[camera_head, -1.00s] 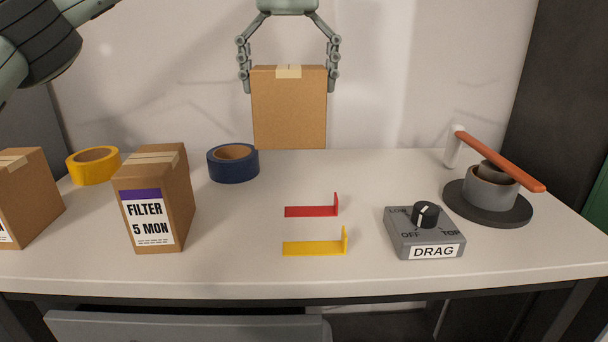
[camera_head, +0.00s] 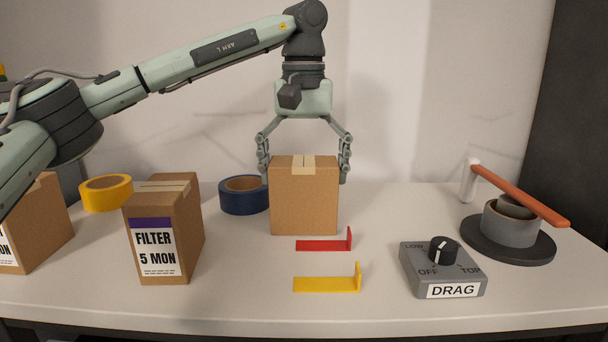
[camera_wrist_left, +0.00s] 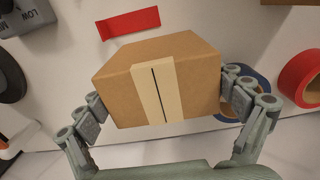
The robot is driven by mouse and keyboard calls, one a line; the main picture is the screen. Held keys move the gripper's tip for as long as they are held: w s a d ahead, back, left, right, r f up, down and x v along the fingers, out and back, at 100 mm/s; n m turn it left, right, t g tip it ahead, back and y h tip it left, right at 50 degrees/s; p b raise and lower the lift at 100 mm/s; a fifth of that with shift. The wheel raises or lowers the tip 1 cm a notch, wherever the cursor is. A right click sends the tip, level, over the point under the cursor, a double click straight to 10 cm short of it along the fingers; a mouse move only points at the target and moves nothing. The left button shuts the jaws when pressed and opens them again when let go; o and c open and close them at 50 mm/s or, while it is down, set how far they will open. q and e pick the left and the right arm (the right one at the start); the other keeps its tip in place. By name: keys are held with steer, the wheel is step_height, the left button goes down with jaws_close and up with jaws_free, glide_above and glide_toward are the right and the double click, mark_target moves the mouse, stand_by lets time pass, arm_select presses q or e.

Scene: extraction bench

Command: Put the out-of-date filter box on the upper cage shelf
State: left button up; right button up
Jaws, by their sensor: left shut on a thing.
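My left gripper (camera_head: 304,179) is shut on a plain brown box (camera_head: 303,205), with a finger on each side. Pale tape runs over the box top, and no label shows on the faces in view. The held box (camera_wrist_left: 160,80) fills the middle of the left wrist view. It is upright just behind the red bracket; whether its bottom touches the bench is unclear. A second box (camera_head: 185,235) labelled "FILTER 5 MON" stands at the left. A third box (camera_head: 38,225), its label partly cut off, is at the far left. No cage shelf shows. My right gripper is not in view.
The bench (camera_head: 235,300) also holds red (camera_head: 322,245) and yellow (camera_head: 325,285) brackets, a DRAG knob box (camera_head: 445,270), and a round grey fixture (camera_head: 508,235) with an orange lever. Yellow (camera_head: 106,193) and blue (camera_head: 240,195) tape rolls stand behind. The wrist view shows a red roll (camera_wrist_left: 301,78).

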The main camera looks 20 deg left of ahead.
arm_select(q)
steer(key=o, duration=1)
steer(key=shift+c, duration=0.2)
